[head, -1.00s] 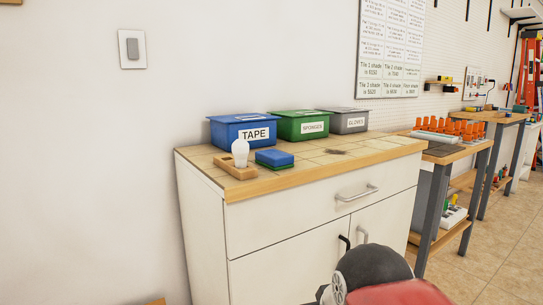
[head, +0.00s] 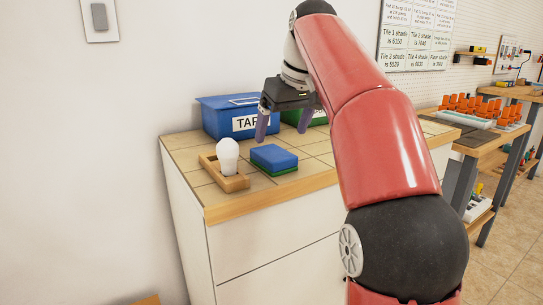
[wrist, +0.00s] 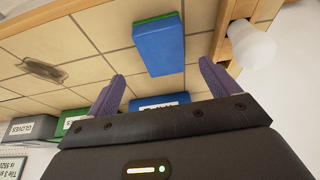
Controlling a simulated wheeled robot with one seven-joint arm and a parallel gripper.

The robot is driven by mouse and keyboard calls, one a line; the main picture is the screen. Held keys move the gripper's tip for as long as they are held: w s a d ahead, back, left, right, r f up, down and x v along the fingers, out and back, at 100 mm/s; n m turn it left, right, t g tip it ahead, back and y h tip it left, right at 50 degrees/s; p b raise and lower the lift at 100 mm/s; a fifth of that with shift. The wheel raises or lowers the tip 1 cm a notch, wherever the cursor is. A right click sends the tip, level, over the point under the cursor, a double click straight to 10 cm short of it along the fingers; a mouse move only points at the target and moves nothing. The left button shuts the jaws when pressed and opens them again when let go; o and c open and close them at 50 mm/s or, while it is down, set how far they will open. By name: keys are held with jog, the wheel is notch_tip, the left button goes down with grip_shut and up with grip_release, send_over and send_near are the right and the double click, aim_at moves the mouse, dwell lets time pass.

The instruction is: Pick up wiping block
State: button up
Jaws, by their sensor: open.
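The wiping block (head: 273,157), blue on top with a green underside, lies flat on the tiled top of the white cabinet (head: 280,250). It also shows in the wrist view (wrist: 160,46), ahead of the fingertips. My gripper (head: 284,124) is open and empty, with purple fingers pointing down. It is above the counter, near the block's far side in the head view. In the wrist view the block shows roughly in line with the gap between the fingers (wrist: 162,72), apart from them.
A white bulb (head: 228,155) stands in a wooden holder (head: 235,181) close left of the block. The blue TAPE bin (head: 215,120) and green bin (head: 318,118) stand behind, partly hidden by my arm. A grey GLOVES bin (wrist: 30,129) and a dark stain (wrist: 42,69) show in the wrist view.

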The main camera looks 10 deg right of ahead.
aim_at(275, 153)
jog(key=b+x, duration=0.1)
jog(key=x, duration=0.5)
jog(key=shift+w+a+f+b, duration=0.1)
jog(key=shift+a+f+b, duration=0.15)
jog(key=shift+f+b, duration=0.15)
jog(key=shift+f, duration=0.2)
jog(key=shift+c, duration=0.5)
jog(key=c, duration=1)
